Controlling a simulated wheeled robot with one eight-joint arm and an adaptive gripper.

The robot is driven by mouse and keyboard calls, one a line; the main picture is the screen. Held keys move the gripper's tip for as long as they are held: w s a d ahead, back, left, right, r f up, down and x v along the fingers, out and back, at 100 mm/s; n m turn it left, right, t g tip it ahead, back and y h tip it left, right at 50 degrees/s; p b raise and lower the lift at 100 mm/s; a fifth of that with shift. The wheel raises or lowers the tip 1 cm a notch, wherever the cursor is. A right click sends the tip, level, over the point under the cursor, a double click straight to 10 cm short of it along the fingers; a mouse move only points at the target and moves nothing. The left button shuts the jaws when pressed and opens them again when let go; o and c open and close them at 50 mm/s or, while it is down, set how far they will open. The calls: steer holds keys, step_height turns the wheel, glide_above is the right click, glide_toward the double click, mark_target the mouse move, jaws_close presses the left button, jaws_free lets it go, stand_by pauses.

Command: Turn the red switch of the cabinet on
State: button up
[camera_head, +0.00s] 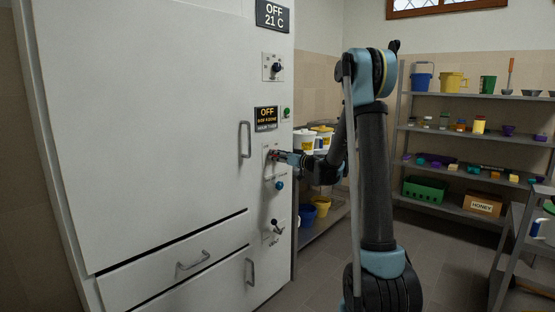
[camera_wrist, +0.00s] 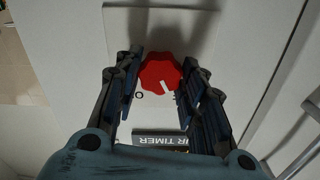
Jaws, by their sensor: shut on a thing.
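The white cabinet (camera_head: 150,120) fills the left of the head view. Its red switch (camera_wrist: 159,73) is a round lobed knob with a white pointer line, pointing down and slightly right in the wrist view. An O mark (camera_wrist: 139,96) is printed near it, to the lower left. My gripper (camera_wrist: 163,70) has a finger on each side of the knob and is shut on it.
The strip also has a dark knob (camera_head: 277,67), a green button (camera_head: 287,112), a blue knob (camera_head: 280,186) and a lever (camera_head: 276,227). A door handle (camera_head: 245,139) stands out to the left. Shelves (camera_head: 470,133) with buckets and small items stand behind on the right.

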steer(key=m, duration=1.2)
steer(key=shift+w+d, duration=0.15)
steer(key=shift+d, duration=0.15)
steer(key=shift+m, duration=0.4)
steer(key=o, duration=1)
steer(key=shift+f, duration=0.15)
steer(key=shift+o, duration=0.2)
steer(key=shift+a, duration=0.1)
